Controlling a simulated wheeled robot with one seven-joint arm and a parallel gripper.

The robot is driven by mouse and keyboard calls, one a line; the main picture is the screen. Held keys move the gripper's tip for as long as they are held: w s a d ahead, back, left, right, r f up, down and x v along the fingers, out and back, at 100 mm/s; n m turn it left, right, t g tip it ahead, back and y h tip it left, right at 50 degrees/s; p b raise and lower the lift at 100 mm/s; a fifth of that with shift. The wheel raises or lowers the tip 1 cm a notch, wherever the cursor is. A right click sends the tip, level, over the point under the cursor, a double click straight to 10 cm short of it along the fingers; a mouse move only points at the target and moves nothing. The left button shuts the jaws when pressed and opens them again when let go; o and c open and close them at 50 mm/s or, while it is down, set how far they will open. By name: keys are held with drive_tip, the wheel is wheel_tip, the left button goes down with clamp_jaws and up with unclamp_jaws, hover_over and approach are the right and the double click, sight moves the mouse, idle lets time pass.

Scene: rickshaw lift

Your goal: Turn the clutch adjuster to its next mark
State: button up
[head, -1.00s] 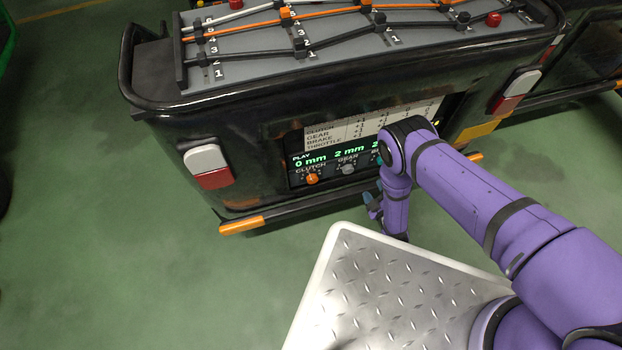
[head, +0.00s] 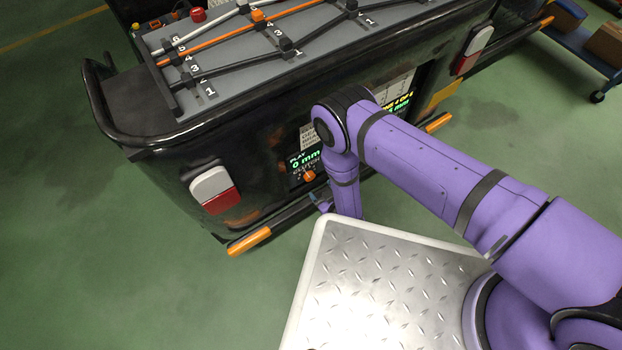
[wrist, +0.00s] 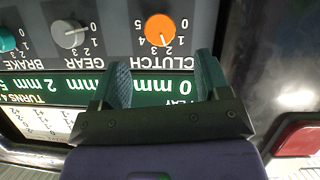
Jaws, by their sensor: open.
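The clutch adjuster is an orange knob (wrist: 160,29) over a dial of numbers labelled CLUTCH, upside down in the wrist view. It also shows small in the head view (head: 309,176), below a green reading of 0 mm. My gripper (wrist: 163,72) has its two teal fingers spread apart and empty. In the wrist picture the fingertips lie below the orange knob, one to each side of it, over the CLUTCH label and display strip. The gap in depth to the panel is unclear. In the head view my gripper (head: 324,204) is mostly hidden by my arm.
A grey GEAR knob (wrist: 69,33) and a teal BRAKE knob (wrist: 6,40) sit beside the clutch. A white chart (wrist: 42,119) is near the display. The black bumper bar (head: 290,222) with orange ends runs below the panel. A red-and-white lamp (head: 215,190) is at left.

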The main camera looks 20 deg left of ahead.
sight(311, 178)
drive_tip(key=x, duration=0.8)
drive_tip(key=c, duration=0.9)
